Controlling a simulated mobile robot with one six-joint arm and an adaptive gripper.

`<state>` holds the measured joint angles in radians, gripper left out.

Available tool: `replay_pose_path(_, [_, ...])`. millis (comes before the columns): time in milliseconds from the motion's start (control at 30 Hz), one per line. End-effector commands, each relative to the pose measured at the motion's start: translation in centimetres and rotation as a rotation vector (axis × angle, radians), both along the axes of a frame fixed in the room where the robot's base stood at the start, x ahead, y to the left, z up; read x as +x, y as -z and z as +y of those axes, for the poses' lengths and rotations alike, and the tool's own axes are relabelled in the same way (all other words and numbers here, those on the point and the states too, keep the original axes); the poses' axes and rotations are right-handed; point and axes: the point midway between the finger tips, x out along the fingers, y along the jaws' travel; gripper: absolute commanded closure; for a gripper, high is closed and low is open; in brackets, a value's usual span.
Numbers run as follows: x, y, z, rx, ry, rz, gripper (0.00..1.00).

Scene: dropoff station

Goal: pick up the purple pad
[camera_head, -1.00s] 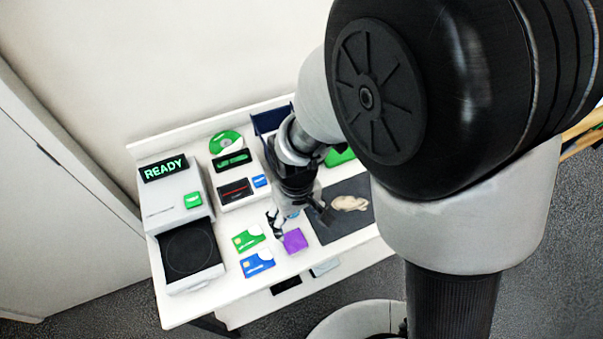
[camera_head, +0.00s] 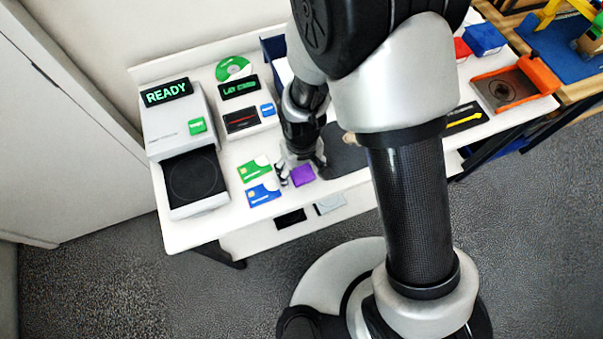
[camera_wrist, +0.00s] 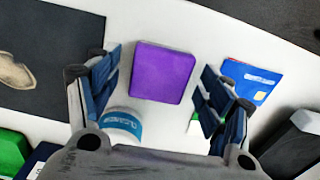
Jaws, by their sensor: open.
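The purple pad (camera_head: 303,175) lies on the white table near its front edge. In the wrist view the purple pad (camera_wrist: 162,72) shows as a flat rounded square, whole and uncovered. My gripper (camera_wrist: 161,82) is open, with its blue-faced fingers left and right of the pad and apart from it. In the head view my gripper (camera_head: 298,168) points down right at the pad; its lower end is partly hidden, and I cannot tell its height above the table.
A white and blue cylinder (camera_wrist: 122,124) stands close beside the left finger. A blue card (camera_head: 263,193) and a green card (camera_head: 254,169) lie left of the pad. A dark mat (camera_wrist: 45,60) with a beige item lies on the other side. A device reading READY (camera_head: 182,120) stands at the left.

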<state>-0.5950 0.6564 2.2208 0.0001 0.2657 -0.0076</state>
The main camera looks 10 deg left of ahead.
Motion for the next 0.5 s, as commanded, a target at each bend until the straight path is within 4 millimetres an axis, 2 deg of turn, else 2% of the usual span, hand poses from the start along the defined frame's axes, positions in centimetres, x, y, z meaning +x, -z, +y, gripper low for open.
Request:
replay_pose_path(200, [0.04, -0.01, 0.01, 0.001, 0.000, -0.001, 0.27])
replay_pose_path(500, [0.04, -0.02, 0.01, 0.001, 0.000, -0.001, 0.47])
